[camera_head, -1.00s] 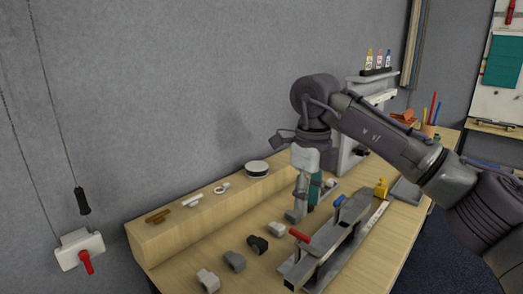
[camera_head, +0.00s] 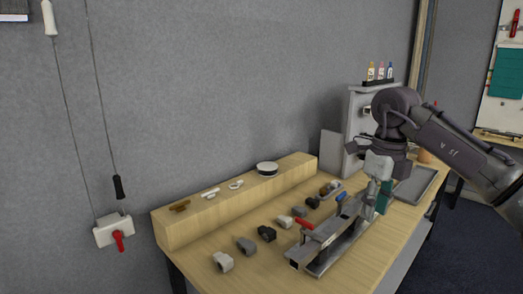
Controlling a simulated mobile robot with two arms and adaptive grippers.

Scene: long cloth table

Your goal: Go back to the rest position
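My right gripper (camera_head: 378,185) hangs from the arm that comes in from the right, pointing down. It is over the far end of the grey metal fixture (camera_head: 325,240) with red and blue handles. The fingers are small and partly hidden here, so I cannot tell whether they are open or shut. A teal-green part (camera_head: 385,197) shows beside the fingers; I cannot tell if it belongs to the gripper. My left gripper is not in view.
A row of several grey and black fittings (camera_head: 246,245) lies on the wooden table (camera_head: 205,250). Behind it, a raised wooden ledge (camera_head: 215,218) bears small parts and a round white-topped item (camera_head: 267,168). A grey upright stand (camera_head: 357,125) with bottles is at the back right.

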